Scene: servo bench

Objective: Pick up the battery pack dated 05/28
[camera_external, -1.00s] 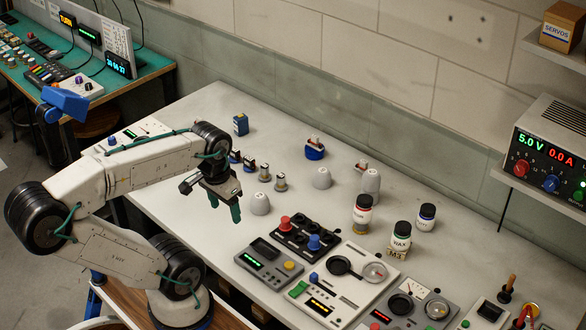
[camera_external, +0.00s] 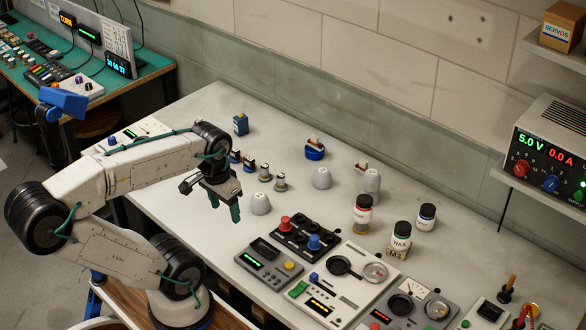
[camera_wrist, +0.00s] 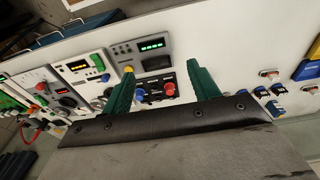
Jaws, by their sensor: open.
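No date 05/28 is legible in either view, so I cannot tell which thing is the battery pack. A small upright blue box (camera_external: 240,124) with a dark label stands at the bench's far left; its print is too small to read. Larger blue pieces (camera_wrist: 309,69) are cut off at the right edge of the wrist view. My gripper (camera_external: 225,204) hangs above the bench's left part with green fingers pointing down. Its fingers are apart with nothing between them; the wrist view also shows the gripper (camera_wrist: 160,70) open over the bench.
A grey dome (camera_external: 260,204) is just right of the fingers. Control panels (camera_external: 268,264) fill the front; jars (camera_external: 362,214) stand at right. The bench between blue box and wall is clear.

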